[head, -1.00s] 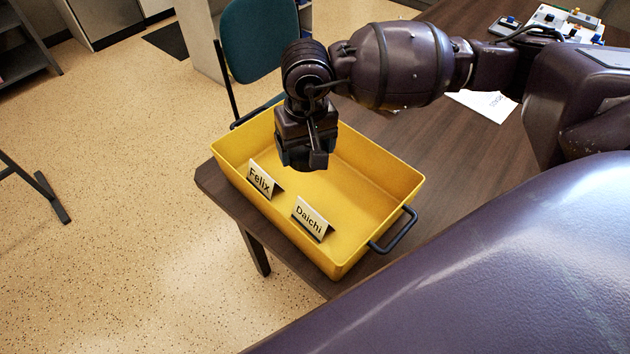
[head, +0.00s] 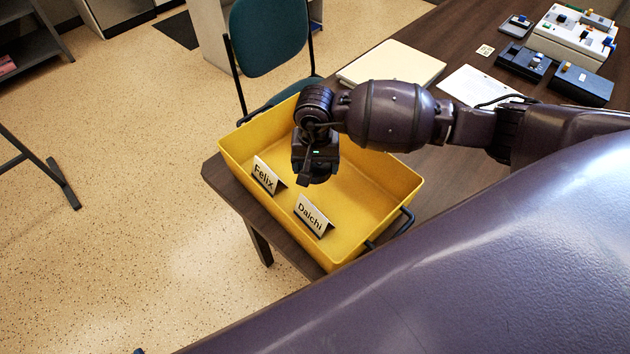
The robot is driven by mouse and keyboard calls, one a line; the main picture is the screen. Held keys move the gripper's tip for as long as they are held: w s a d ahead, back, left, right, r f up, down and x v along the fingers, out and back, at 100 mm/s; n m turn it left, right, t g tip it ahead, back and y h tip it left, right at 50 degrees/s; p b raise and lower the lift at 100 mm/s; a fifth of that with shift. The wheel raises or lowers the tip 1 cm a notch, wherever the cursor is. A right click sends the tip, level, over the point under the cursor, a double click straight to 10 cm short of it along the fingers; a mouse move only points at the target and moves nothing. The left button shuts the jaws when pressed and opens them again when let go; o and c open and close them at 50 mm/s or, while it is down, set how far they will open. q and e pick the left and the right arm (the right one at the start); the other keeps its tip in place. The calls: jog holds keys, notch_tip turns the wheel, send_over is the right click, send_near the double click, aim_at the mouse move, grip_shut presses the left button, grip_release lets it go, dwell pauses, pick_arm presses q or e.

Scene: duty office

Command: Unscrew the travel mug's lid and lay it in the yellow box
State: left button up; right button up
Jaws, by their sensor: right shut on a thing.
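The yellow box (head: 395,178) stands at the near left corner of the dark table, open at the top. Two name cards stand at its left side, "Felix" (head: 266,175) and "Daichi" (head: 313,215). My right gripper (head: 318,174) points down within the box's outline, over its far half. It is shut on a small dark thing at its fingertips, taken to be the lid, mostly hidden by the gripper. I cannot tell whether it touches the box floor. The travel mug and my left gripper are not in view.
A teal chair (head: 268,38) stands behind the box. A pale folder (head: 392,64), a paper sheet (head: 482,84) and a white device with switches (head: 572,38) lie on the table (head: 450,165). Speckled floor is left of the table.

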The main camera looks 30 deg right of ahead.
aim_at(315, 188)
jog(key=shift+f+b, duration=0.3)
jog(key=shift+f, duration=3.25)
jog(key=shift+f, duration=0.2)
jog(key=o, duration=0.9)
jog(key=shift+r, duration=0.1)
jog(key=shift+o, duration=0.2)
jog(key=shift+r, duration=0.1)
notch_tip(315, 188, up, 12)
jog(key=shift+r+p, duration=0.1)
jog(key=shift+p, duration=0.35)
jog(key=shift+a, duration=0.1)
